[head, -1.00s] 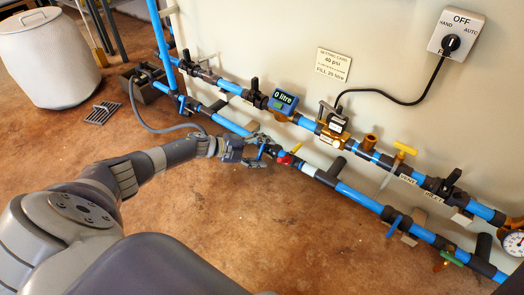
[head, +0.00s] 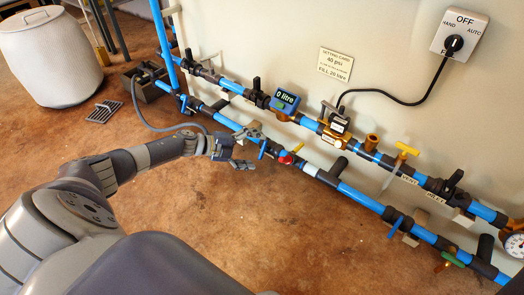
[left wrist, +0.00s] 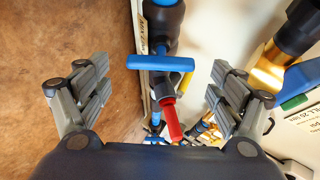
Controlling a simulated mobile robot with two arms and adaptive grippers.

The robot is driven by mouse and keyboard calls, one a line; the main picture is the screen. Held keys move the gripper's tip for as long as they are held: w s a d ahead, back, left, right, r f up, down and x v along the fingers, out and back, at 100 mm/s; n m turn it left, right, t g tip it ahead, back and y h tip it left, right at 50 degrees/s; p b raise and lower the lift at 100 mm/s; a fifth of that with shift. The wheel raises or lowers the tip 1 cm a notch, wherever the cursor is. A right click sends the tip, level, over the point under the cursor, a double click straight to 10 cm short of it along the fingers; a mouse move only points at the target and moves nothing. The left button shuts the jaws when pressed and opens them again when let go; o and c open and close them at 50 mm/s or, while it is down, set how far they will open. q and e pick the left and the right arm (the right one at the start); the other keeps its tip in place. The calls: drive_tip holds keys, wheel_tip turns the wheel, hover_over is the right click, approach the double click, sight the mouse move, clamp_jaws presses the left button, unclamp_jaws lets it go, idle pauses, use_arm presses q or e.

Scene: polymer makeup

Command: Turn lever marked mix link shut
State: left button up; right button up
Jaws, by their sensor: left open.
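A blue lever (head: 262,149) sits on the lower pipe run in the head view. In the left wrist view the same blue lever (left wrist: 160,62) lies crosswise to its pipe. A partly readable label starting "MIX" (left wrist: 141,40) is on the wall beside it. My left gripper (head: 247,147) is open just left of the lever. In the left wrist view the fingers of my left gripper (left wrist: 160,100) are spread wide, one on each side of the lever, with no visible touch. My right gripper is not in view.
A red-handled valve (head: 287,158) sits close to the right of the blue lever; its red handle (left wrist: 172,118) also shows in the wrist view. The upper pipe run carries a blue meter (head: 286,98). The wall is close behind. The brown floor is clear below.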

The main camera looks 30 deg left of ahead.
use_arm(q)
drive_tip(key=v, duration=0.8)
drive_tip(key=shift+d, duration=0.1)
